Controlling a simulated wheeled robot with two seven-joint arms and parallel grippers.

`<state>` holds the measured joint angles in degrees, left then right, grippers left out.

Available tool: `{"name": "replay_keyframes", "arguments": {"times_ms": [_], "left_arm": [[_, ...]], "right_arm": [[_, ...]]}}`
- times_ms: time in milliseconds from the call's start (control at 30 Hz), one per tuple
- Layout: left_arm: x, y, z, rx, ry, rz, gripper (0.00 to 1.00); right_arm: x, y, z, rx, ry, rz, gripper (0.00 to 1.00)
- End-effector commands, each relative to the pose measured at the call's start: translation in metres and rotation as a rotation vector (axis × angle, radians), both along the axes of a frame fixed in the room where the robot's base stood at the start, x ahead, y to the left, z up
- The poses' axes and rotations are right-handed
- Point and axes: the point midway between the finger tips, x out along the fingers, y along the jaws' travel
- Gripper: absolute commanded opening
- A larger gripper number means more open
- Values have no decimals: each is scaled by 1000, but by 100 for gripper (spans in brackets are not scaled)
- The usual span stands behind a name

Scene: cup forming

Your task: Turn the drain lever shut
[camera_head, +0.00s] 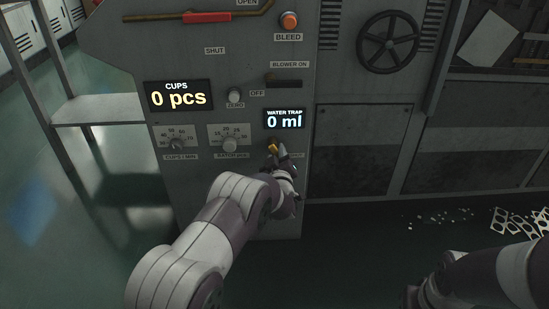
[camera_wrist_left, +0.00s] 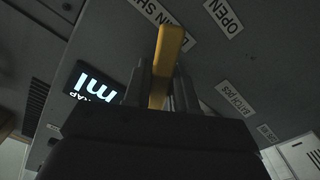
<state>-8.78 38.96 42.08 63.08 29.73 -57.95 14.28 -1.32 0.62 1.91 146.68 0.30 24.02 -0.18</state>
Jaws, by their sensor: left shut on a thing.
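The drain lever (camera_head: 272,148) is a small yellow handle on the grey panel, just below the water trap display. My left gripper (camera_head: 281,156) is at the lever, and its arm comes in from the lower left. In the left wrist view the yellow lever (camera_wrist_left: 166,62) stands between the two fingers of my left gripper (camera_wrist_left: 162,88), which are shut on it. The drain label (camera_wrist_left: 160,20) is partly covered by the lever, and an OPEN label (camera_wrist_left: 223,17) is to its right.
The water trap display (camera_head: 284,118) reads 0 ml and the cups display (camera_head: 179,96) reads 0 pcs. Knobs, a blower switch (camera_head: 284,81) and an orange bleed button (camera_head: 289,21) are nearby. A handwheel (camera_head: 389,42) is at the right. White scraps (camera_head: 505,222) lie on the floor.

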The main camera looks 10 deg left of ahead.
Motion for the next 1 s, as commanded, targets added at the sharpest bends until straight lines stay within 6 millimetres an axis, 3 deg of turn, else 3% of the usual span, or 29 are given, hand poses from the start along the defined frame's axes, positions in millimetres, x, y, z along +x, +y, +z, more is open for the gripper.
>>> {"name": "replay_keyframes", "arguments": {"times_ms": [1000], "left_arm": [[2, -12, 14, -856, -239, -1, 0]], "right_arm": [[0, 0, -7, 0, 0, 0, 43]]}}
